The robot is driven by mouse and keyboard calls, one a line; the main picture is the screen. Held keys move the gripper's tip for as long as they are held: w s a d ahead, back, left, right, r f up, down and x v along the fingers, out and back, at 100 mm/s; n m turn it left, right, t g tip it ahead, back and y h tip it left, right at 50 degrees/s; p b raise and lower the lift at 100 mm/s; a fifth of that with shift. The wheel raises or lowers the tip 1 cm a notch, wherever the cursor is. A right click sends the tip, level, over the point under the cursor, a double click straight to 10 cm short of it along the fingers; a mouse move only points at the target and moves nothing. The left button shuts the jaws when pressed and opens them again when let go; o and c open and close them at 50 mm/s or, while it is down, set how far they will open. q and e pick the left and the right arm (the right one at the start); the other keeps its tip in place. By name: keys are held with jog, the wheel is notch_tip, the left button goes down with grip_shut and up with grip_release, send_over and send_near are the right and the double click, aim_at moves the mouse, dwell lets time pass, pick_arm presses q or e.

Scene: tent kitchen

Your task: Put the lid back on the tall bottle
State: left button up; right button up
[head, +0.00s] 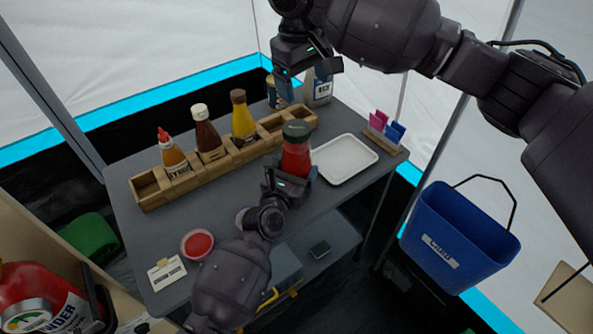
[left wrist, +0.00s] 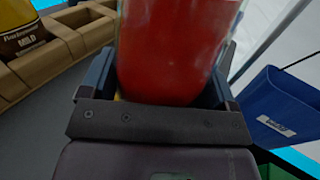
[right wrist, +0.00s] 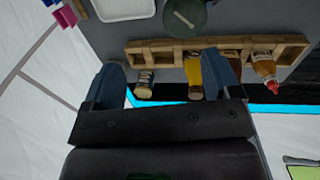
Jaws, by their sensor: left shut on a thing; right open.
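My left gripper (head: 288,181) is shut on a jar of red sauce (head: 296,158) with a dark green lid (head: 296,129). The jar is upright above the table, and its red body fills the space between the fingers in the left wrist view (left wrist: 170,50). My right gripper (head: 307,68) is open and empty, high over the back of the table. In the right wrist view the green lid (right wrist: 184,16) shows from above. I cannot tell which one is the tall bottle.
A wooden rack (head: 150,190) holds several sauce bottles, one with a red cap (head: 164,135). A can (head: 279,92) stands behind it. A white tray (head: 345,158) lies right of the jar. A red-topped round dish (head: 197,243) sits at the front. A blue bucket (head: 455,235) is off the right side.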

aim_at(296, 127)
jog(key=n, duration=0.1)
jog(key=f+n, duration=0.1)
jog(key=n, duration=0.1)
jog(key=s+n, duration=0.1)
jog(key=shift+a+f+n+g, duration=0.2)
jog(key=shift+a+n+g, duration=0.1)
jog(key=shift+s+a+n+y, duration=0.1)
jog(key=shift+a+n+y, duration=0.1)
jog(key=shift+n, duration=0.35)
jog(key=shift+s+a+n+y, duration=0.1)
jog(key=shift+n+y, duration=0.1)
jog(key=shift+n, duration=0.35)
jog(key=shift+a+n, duration=0.15)
jog(key=shift+n, duration=0.75)
jog(key=shift+f, duration=0.1)
jog(key=shift+f, duration=3.95)
jog(key=c, duration=0.9)
jog(key=shift+c, duration=0.2)
